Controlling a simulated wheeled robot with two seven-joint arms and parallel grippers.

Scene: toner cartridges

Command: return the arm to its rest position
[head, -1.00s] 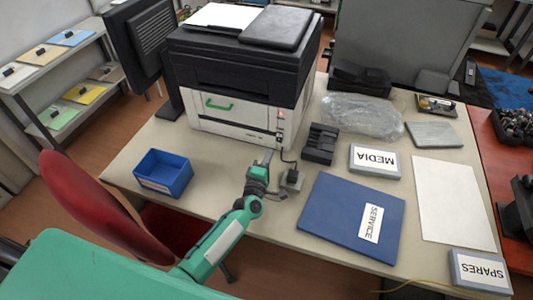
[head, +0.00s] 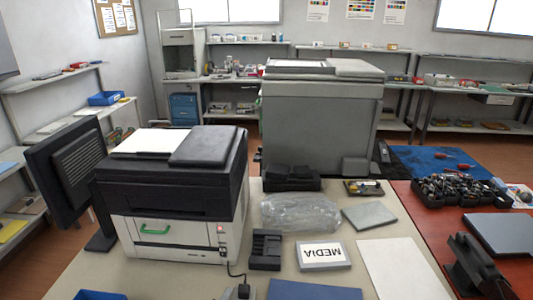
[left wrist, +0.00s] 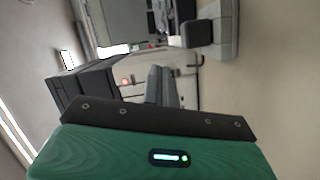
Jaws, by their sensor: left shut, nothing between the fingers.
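My left gripper (left wrist: 164,86) shows in the left wrist view, with its two grey fingers together and nothing between them. The green and black body of my left wrist fills the bottom of that view. The fingers point toward a tilted, turned view of the room and apparatus. In the head view neither gripper can be made out now. My right gripper is in no view.
A black and white printer (head: 172,195) stands on the beige table beside a black monitor (head: 72,172). A black tray (head: 265,250), MEDIA box (head: 323,256), clear bag (head: 299,213) and blue folder (head: 315,290) lie right. A blue bin (head: 98,295) shows at the bottom edge.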

